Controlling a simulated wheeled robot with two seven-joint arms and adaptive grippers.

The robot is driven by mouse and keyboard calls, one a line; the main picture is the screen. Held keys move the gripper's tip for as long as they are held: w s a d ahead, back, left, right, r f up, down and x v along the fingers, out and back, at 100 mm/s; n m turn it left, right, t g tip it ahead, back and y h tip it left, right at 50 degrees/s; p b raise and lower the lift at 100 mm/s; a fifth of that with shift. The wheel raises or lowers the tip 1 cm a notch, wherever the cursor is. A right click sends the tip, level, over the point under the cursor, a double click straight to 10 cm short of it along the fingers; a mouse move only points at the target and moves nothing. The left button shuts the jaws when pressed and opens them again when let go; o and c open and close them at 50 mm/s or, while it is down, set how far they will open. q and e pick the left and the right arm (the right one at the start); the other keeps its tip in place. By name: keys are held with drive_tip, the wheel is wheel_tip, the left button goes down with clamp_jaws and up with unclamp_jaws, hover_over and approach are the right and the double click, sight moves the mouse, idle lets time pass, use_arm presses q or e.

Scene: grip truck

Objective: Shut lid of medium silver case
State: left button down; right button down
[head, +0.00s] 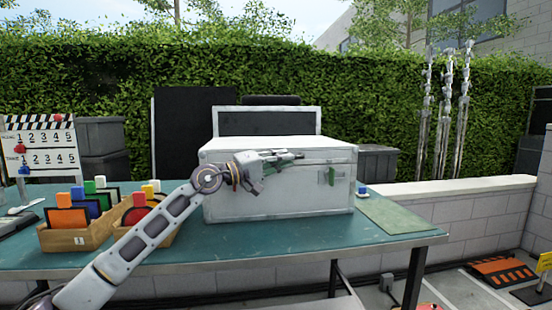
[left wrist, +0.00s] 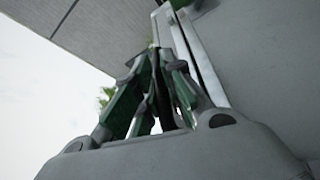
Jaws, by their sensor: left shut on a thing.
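The silver case (head: 280,195) stands on the teal table in the middle of the head view, with a green latch (head: 331,176) on its front. Its pale lid (head: 265,143) looks down or nearly down, with a seam along the upper front. My left gripper (head: 297,156) is at the lid's front upper edge, its fingers pointing right. In the left wrist view its green fingers (left wrist: 157,55) are close together against a pale metal edge (left wrist: 190,45). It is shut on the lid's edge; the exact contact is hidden. My right gripper is not in view.
A dark panel in a pale frame (head: 265,122) stands upright behind the lid; I cannot tell whether it belongs to this case. Wooden boxes of coloured cards (head: 75,239) stand left of the case on the table (head: 300,238). A green mat (head: 405,214) lies at the right.

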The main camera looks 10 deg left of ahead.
use_arm(q)
drive_tip(key=shift+w+f, duration=0.15)
drive_tip(key=shift+f, duration=0.75)
drive_tip(key=c, duration=1.8)
unclamp_jaws()
drive_tip(key=shift+a, duration=0.1)
drive_tip(key=shift+o, duration=0.2)
drive_tip(key=r+v, duration=0.1)
drive_tip(key=v, duration=1.1)
drive_tip(key=shift+f, duration=0.1)
